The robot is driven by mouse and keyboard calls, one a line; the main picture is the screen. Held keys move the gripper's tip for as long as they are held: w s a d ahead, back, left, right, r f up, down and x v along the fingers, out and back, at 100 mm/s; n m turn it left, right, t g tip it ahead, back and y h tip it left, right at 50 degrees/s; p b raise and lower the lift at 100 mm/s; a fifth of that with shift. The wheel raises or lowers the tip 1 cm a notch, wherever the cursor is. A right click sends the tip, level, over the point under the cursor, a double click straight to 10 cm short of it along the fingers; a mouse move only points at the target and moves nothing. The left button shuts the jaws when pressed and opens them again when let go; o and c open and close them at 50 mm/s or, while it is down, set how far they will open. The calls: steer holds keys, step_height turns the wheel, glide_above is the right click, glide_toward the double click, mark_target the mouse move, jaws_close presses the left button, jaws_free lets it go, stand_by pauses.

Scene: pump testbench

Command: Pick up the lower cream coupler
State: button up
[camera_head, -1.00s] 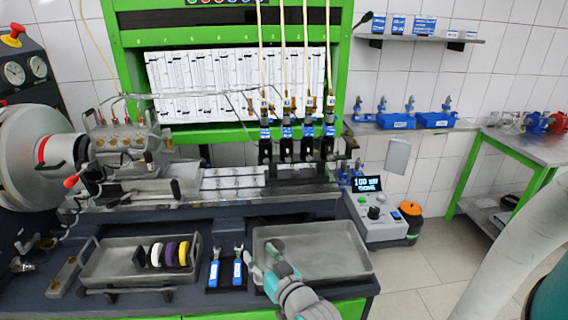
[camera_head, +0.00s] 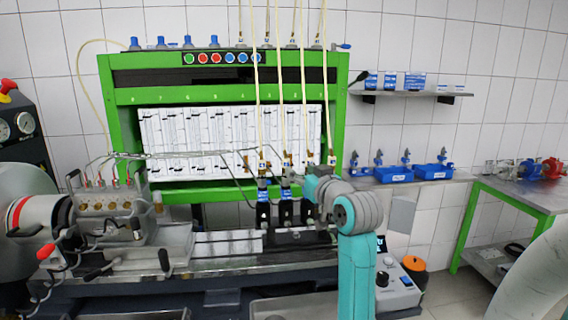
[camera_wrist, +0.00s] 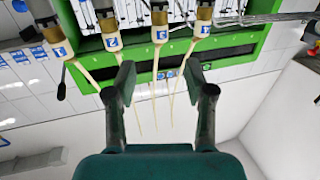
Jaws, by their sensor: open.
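My gripper (camera_wrist: 160,84) is open, with nothing between its fingers in the wrist view. In the head view my arm reaches up in front of the right end of the injector row and hides part of it; the fingertips are not clear there. Cream fittings with blue number labels, such as one (camera_wrist: 160,32), hang in a row at the top of the wrist view, beyond my fingers and apart from them. In the head view the fittings are small beneath the cream hoses (camera_head: 254,90). I cannot tell which is the lower cream coupler.
The green bench frame (camera_head: 220,97) stands behind the injectors, with thin metal pipes in front. A grey machine with a red-handled lever (camera_head: 45,251) is at the left. A tray (camera_head: 290,308) is cut off below.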

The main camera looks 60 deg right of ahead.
mark_target(288, 160)
steer(key=x, duration=0.4)
steer(key=shift+w+d+r, duration=0.15)
steer(key=shift+d, duration=0.15)
steer(key=shift+x, duration=3.15)
steer(key=shift+a, duration=0.1)
jaws_close()
